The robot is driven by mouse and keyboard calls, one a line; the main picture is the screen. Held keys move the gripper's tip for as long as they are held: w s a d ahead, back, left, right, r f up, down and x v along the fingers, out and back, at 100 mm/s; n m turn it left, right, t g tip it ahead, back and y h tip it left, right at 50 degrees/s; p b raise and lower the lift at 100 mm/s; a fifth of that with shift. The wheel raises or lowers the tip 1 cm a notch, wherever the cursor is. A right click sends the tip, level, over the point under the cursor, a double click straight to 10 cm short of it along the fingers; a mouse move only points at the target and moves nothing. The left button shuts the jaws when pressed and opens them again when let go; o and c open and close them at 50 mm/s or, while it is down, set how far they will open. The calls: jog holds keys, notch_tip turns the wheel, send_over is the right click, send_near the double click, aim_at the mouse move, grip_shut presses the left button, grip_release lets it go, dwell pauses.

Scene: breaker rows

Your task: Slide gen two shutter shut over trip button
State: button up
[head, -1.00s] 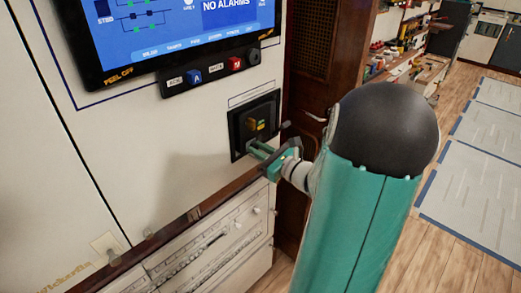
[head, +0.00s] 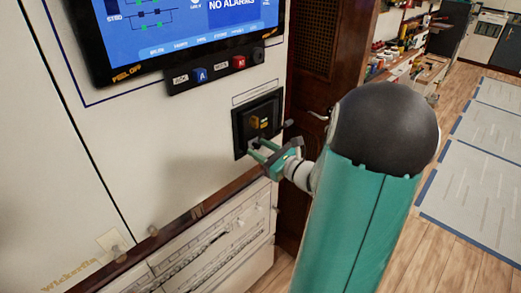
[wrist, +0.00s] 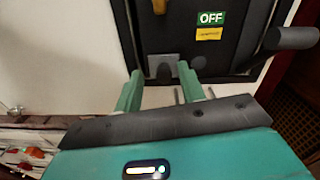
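A black breaker panel (head: 241,134) is set in the pale cabinet front, with an orange-yellow part at its middle. In the wrist view its lower part (wrist: 222,62) carries a green OFF label (wrist: 210,18), a yellow label and a small grey tab (wrist: 164,68) at the bottom edge. I cannot tell whether this tab belongs to the shutter, and no trip button can be made out. My gripper (head: 253,150) is at the panel's lower edge. Its two green fingers (wrist: 160,76) are apart, with the tab showing between their tips; contact cannot be told.
A dark handle (wrist: 290,38) sticks out at the panel's right. Above are a button strip (head: 217,71) and a screen (head: 170,35) reading NO ALARMS. A wooden ledge (head: 195,214) runs below. A brown door (head: 304,95) stands to the right, with open floor beyond.

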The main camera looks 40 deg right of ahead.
jog(key=s, duration=1.3)
jog(key=shift+s+d, duration=0.2)
jog(key=shift+d, duration=0.2)
jog(key=w+a+n+g+y, duration=0.2)
jog(key=a+n+g+y, duration=0.25)
jog(key=a+n, duration=0.55)
jog(key=w+a+n+g+y, duration=0.25)
jog(key=a+n+g, duration=0.35)
jog(key=a, duration=0.7)
jog(key=s+a+r+n+g+h, duration=0.1)
jog(key=a+n+h, duration=0.3)
jog(key=n, duration=0.4)
jog(key=s+a+r+n+g+h, duration=0.1)
jog(key=s+a+r+n+h, duration=0.2)
jog(key=n, duration=0.6)
jog(key=shift+s+a+r+n+h, duration=0.3)
jog(key=shift+a+r+h, duration=0.2)
jog(key=shift+a+r, duration=0.5)
